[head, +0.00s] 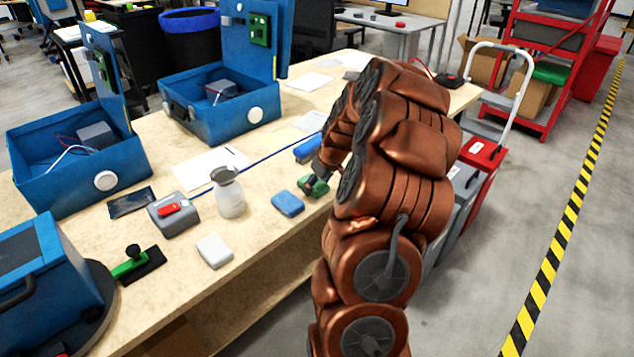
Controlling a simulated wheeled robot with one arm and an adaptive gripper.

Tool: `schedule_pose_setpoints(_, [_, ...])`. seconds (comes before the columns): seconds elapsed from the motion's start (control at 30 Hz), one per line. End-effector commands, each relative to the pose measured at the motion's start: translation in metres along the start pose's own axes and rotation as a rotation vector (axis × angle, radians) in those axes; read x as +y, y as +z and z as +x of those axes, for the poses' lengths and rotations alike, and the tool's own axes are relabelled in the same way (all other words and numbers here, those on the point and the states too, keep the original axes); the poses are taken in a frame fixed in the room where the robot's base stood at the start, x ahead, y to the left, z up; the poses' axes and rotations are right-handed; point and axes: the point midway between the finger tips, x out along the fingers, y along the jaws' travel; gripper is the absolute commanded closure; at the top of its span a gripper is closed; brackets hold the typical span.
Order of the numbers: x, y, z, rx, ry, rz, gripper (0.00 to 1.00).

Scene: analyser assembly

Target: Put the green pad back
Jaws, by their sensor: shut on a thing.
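A small green pad (313,188) is at the tips of my gripper (318,178), above or at the right part of the wooden table. My gripper is shut on it and partly hidden by my copper arm. I cannot tell whether the pad touches the table. Another green piece (127,266) with a black knob lies on a dark base at the table's left front.
Open blue cases (72,176) line the left. A blue block (308,149) lies just behind the gripper.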

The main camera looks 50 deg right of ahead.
Motion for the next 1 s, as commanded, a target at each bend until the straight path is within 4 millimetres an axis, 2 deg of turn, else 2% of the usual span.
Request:
schedule_pose_setpoints(0.3, [0.0005, 0.0013, 0.0032, 0.001, 0.001, 0.000, 0.73])
schedule_pose_setpoints(0.33, [0.0006, 0.0009, 0.0024, 0.001, 0.002, -0.001, 0.39])
schedule_pose_setpoints(0.57, [0.0006, 0.0006, 0.0017, 0.001, 0.002, -0.001, 0.16])
schedule_pose_setpoints(1.0, [0.0008, -0.0007, -0.0042, 0.002, 0.002, 0.000, 0.16])
